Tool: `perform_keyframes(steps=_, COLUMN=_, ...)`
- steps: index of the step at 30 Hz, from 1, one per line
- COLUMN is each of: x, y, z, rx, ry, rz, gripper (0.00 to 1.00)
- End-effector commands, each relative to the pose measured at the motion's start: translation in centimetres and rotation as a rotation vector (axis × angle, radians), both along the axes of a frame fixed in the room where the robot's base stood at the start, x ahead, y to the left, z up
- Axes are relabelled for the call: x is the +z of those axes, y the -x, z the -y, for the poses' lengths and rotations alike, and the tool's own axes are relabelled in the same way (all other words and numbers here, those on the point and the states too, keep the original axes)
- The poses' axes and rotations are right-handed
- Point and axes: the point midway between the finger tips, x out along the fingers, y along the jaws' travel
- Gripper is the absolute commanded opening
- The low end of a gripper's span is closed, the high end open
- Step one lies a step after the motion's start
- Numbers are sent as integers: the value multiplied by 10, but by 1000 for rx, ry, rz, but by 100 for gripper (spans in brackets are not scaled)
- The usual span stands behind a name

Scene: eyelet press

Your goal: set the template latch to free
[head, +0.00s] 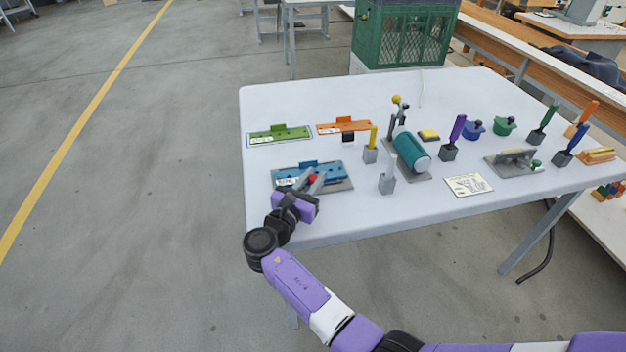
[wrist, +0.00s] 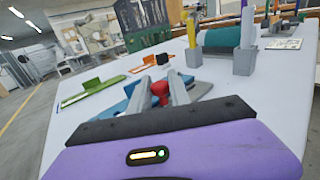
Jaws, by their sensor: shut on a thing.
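The blue template (head: 328,173) lies on a grey base plate (head: 344,186) near the front left of the white table. A red knob (head: 312,178), which looks like the latch handle, stands at the template's front side. My gripper (head: 311,179) reaches in from the front edge and is shut on the red knob. In the wrist view the red knob (wrist: 160,89) sits between the two grey fingers, with blue template parts (wrist: 136,88) behind. The fingers hide part of the knob and plate, so the latch's setting cannot be read.
Green (head: 280,135) and orange (head: 344,127) templates lie behind. To the right stand a grey holder (head: 387,184), a yellow-handled tool (head: 373,138) in a block, and the press with a teal cylinder (head: 409,150). Table (head: 262,107) is clear at the far left.

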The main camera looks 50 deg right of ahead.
Motion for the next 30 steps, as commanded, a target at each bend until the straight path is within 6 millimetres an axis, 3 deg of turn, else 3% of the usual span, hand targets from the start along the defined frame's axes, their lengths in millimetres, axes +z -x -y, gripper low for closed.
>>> perform_keyframes(steps=10, x=-1, y=1, z=-1, rx=-105, ry=0, rz=0, gripper=0)
perform_keyframes(steps=24, x=0, y=2, z=-1, rx=-116, ry=-1, rz=0, gripper=0)
perform_keyframes(steps=25, x=0, y=2, z=-1, rx=-116, ry=-1, rz=0, gripper=29)
perform_keyframes(steps=27, x=0, y=2, z=-1, rx=-116, ry=-1, rz=0, gripper=43)
perform_keyframes(steps=30, x=0, y=2, z=-1, rx=-116, ry=0, rz=0, gripper=43)
